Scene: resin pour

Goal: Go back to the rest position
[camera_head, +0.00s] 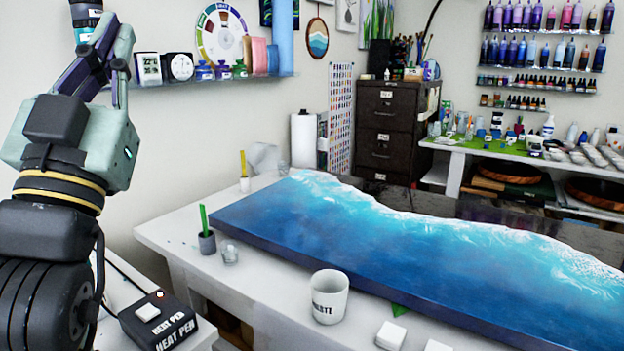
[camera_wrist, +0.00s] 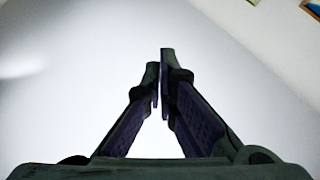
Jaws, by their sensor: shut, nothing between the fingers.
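My gripper (camera_head: 106,45) is raised at the upper left in the head view, in front of the white wall, with its fingers pointing up. The wrist view also shows my gripper (camera_wrist: 160,72), its two dark fingers tilted in and meeting near the tips. Nothing is held between them, and only pale wall is behind. A bottle with a blue label (camera_head: 86,22) shows just behind the fingers in the head view; the wrist view does not show it.
A white table (camera_head: 165,232) carries a blue wave-patterned resin slab (camera_head: 330,245), a white waste cup (camera_head: 329,297) and small cups. A heat pen box (camera_head: 158,322) sits at the lower left by my arm. A wall shelf (camera_head: 205,80) with small items is right of the gripper.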

